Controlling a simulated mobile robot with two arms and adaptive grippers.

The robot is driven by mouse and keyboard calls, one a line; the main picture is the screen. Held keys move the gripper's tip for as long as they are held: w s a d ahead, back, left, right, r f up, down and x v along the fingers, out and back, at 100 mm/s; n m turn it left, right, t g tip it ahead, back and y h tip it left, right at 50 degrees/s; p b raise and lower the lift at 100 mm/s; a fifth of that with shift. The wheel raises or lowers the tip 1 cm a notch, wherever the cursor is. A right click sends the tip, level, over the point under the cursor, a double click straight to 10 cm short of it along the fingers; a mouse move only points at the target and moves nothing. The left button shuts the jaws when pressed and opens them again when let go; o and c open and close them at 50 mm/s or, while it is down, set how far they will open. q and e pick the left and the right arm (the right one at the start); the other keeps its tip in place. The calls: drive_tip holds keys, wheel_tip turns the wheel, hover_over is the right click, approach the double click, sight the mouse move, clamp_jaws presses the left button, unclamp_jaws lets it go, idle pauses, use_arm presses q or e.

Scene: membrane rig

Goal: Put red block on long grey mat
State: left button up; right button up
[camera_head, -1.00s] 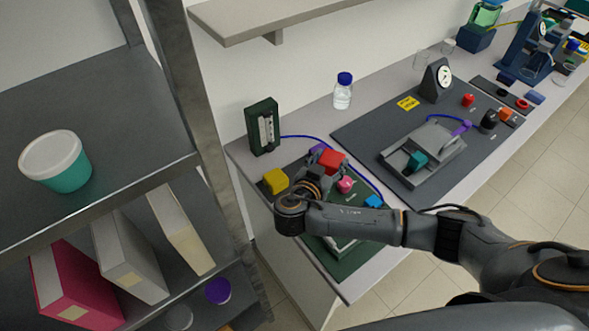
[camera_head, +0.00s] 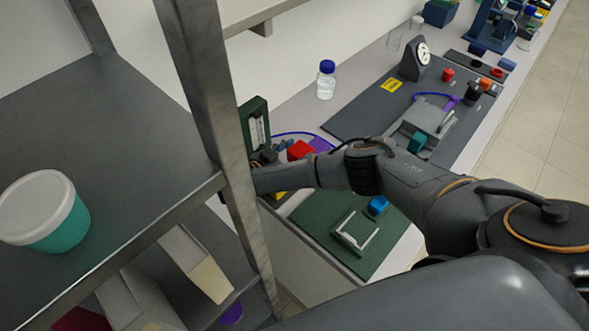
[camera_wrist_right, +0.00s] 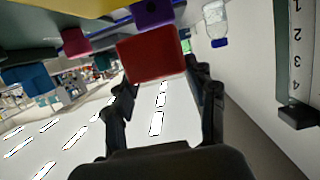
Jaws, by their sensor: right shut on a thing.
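The red block (camera_head: 299,150) is beside the purple block (camera_head: 320,144), above the near left end of the bench. In the right wrist view the red block (camera_wrist_right: 150,56) sits between the fingertips of my right gripper (camera_wrist_right: 162,78), which is shut on it. In the head view my right gripper (camera_head: 264,157) is partly hidden behind the rack post. A large dark grey mat (camera_head: 355,117) lies along the bench, and a narrower dark grey strip (camera_head: 465,62) lies behind it. I cannot tell which is the long grey mat. My left gripper is not in view.
A metal rack post (camera_head: 200,90) stands close to my right gripper. A green mat (camera_head: 320,212) holds a grey frame and a blue block (camera_head: 378,204).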

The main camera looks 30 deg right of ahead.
drive_tip(key=f, duration=0.1)
drive_tip(key=f+b, duration=0.2)
drive_tip(key=shift+w+a, duration=0.25)
drive_tip(key=shift+w, duration=0.05)
drive_tip(key=shift+s+f, duration=0.1)
drive_tip(key=shift+f, duration=1.2)
drive_tip(key=o, duration=1.3)
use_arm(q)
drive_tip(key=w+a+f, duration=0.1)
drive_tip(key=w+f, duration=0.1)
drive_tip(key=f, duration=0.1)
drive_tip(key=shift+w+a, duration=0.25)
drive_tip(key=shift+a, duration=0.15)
